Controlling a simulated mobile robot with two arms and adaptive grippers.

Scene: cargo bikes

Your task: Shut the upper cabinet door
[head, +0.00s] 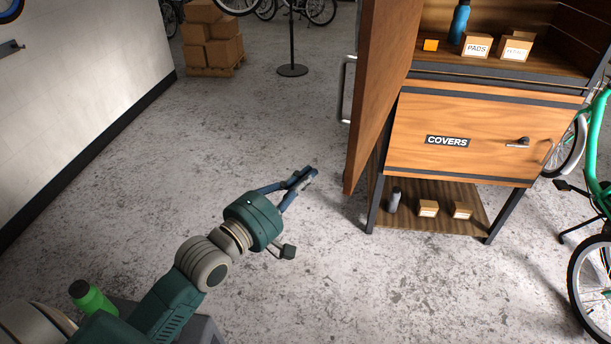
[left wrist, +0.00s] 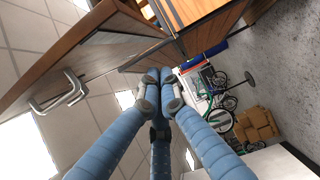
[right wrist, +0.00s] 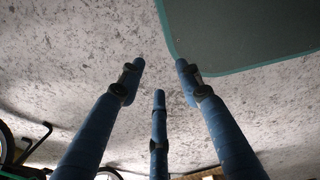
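The upper cabinet door (head: 383,85) is a brown wooden panel standing wide open at the left side of the cabinet (head: 470,130). Its silver bar handle (head: 345,90) is on the side facing left, and also shows in the left wrist view (left wrist: 58,97). The upper compartment is exposed. My left gripper (head: 305,177) is left of the door's lower edge, apart from it; its fingertips meet with nothing visible between them, as the left wrist view (left wrist: 160,82) shows. My right gripper (right wrist: 160,75) is open and empty over the floor, out of the head view.
Below is a panel labelled COVERS (head: 447,142). A green bike (head: 598,140) stands at right, a white wall (head: 80,80) at left. The floor between is clear.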

